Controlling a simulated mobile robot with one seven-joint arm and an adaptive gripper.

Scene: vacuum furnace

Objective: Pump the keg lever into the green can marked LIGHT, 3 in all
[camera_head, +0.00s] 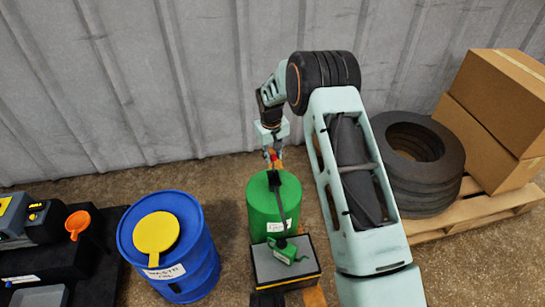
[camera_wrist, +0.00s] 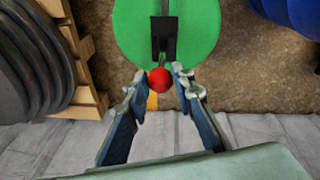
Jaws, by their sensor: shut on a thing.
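A green keg (camera_head: 260,218) stands on the floor near the wall, with a black pump fitting (camera_wrist: 164,38) on its top. A red ball knob (camera_wrist: 159,79) is at the end of the lever, on the wall side of the keg. My gripper (camera_wrist: 161,80) has its two fingers closed around the red knob; in the head view my gripper (camera_head: 273,157) is just above and behind the keg. A dark spout runs down the keg's front towards a small green can (camera_head: 288,251). The can stands on a grey-topped box (camera_head: 262,274). The can's marking is too small to read.
A blue waste drum (camera_head: 197,262) with a yellow lid (camera_head: 156,232) stands left of the keg. Stacked tyres (camera_head: 432,205) and cardboard boxes (camera_head: 497,105) sit on a wooden pallet (camera_head: 471,214) at right. An orange funnel (camera_head: 77,222) is at far left. A corrugated wall (camera_head: 190,80) is behind.

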